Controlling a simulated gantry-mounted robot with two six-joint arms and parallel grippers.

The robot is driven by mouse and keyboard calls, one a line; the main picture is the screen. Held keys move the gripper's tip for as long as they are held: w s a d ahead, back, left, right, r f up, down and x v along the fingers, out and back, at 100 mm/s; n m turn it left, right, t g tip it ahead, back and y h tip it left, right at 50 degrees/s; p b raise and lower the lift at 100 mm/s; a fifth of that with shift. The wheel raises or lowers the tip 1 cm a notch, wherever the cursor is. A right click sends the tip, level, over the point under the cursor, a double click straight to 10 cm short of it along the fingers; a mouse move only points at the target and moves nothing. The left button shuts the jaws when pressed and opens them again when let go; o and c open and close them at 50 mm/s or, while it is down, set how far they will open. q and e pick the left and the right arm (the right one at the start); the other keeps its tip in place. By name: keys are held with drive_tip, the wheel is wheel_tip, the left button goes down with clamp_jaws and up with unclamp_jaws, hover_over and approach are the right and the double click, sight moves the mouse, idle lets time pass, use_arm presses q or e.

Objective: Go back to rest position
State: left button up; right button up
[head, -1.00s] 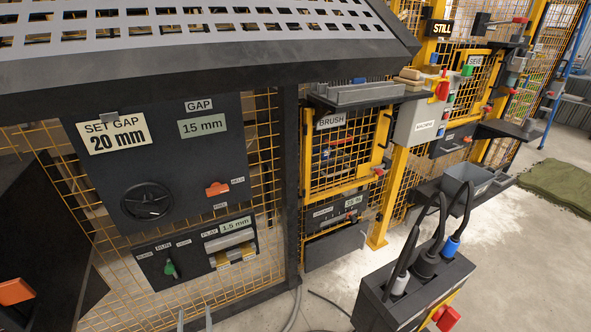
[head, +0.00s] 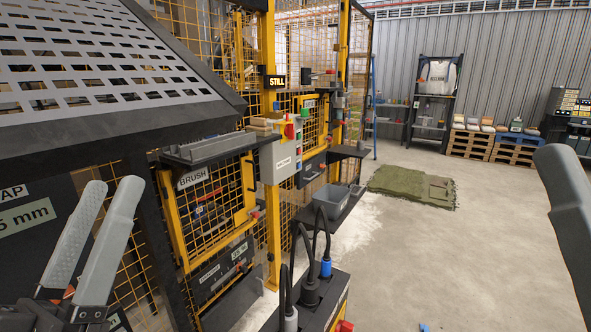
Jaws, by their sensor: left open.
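My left gripper (head: 112,187) is at the lower left, its two grey fingers pointing up. The fingers stand a little apart with nothing between them, so it is open and empty. It is in front of the dark machine panel with the 15 mm gap label (head: 27,216), which it partly covers. A grey rounded part at the right edge looks like part of my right gripper (head: 566,205). It is cut off by the frame, and its jaws cannot be made out.
Yellow mesh guarding (head: 208,205) and a grey control box (head: 281,160) stand beyond the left gripper. A dark box with plugs and cables (head: 338,285) is at bottom centre.

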use_arm(q)
drive_tip(key=s+r+m+t+y+p, duration=0.1)
drive_tip(key=s+r+m+y+p, duration=0.15)
drive_tip(key=s+r, duration=0.5)
wheel_tip(320, 180, up, 52)
drive_tip(key=w+p, duration=0.1)
drive_tip(key=p, duration=5.1)
drive_tip(key=shift+w+m+h, duration=0.35)
drive_tip(key=shift+o, duration=1.3)
drive_tip(key=shift+f, duration=0.1)
drive_tip(key=shift+o, duration=1)
